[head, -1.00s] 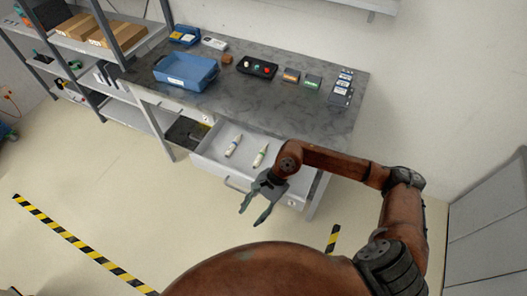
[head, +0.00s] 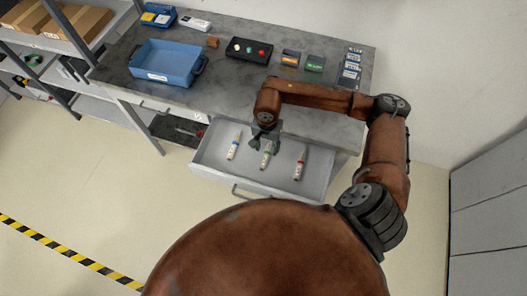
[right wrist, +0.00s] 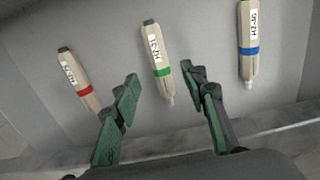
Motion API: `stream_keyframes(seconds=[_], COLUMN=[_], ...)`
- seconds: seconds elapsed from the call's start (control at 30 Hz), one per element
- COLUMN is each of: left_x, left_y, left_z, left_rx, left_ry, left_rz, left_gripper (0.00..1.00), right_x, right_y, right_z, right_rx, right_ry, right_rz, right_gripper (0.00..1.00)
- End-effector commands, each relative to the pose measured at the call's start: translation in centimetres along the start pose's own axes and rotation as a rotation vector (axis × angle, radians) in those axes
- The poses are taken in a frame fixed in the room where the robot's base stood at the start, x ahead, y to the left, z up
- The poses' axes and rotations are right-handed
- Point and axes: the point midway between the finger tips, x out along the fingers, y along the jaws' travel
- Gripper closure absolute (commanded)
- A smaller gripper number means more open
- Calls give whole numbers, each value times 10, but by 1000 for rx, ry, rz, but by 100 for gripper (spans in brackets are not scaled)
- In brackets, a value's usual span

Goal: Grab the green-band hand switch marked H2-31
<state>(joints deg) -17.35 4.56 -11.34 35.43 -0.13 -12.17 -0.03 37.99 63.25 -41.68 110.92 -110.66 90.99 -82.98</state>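The green-band hand switch (head: 266,158) is a pale tapered stick lying in the middle of the open drawer (head: 213,176). In the right wrist view its green band (right wrist: 162,72) is clear, and its small white label appears to read H2-31. My right gripper (head: 263,142) is over the drawer at this switch, pointing down. In the right wrist view the gripper (right wrist: 160,77) is open, one finger on each side of the switch's banded end, with gaps on both sides. My left gripper is not in view.
A blue-band switch (head: 233,145) and a red-band switch (head: 299,164) lie on either side in the same drawer. The grey worktop (head: 220,100) above holds a blue bin (head: 165,65) and a black button box (head: 249,50). The floor at left is clear.

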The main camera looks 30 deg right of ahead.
Motion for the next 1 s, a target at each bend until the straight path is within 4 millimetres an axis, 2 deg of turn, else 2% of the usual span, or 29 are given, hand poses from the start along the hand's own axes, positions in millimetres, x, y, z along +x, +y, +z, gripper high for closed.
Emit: stream_keyframes(seconds=[0.3,0.43,0.7,1.0], left_x=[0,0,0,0], left_y=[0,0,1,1], left_z=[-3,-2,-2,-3], left_rx=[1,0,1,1], left_ry=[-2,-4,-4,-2], left_rz=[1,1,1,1], left_gripper=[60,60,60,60], right_x=[44,56,59,58], right_y=[-2,-2,-3,-3], right_z=[2,2,1,2], right_rx=[5,4,2,1], right_ry=[-5,-4,-3,-3], right_rz=[3,3,2,2], right_gripper=[60,60,60,81])
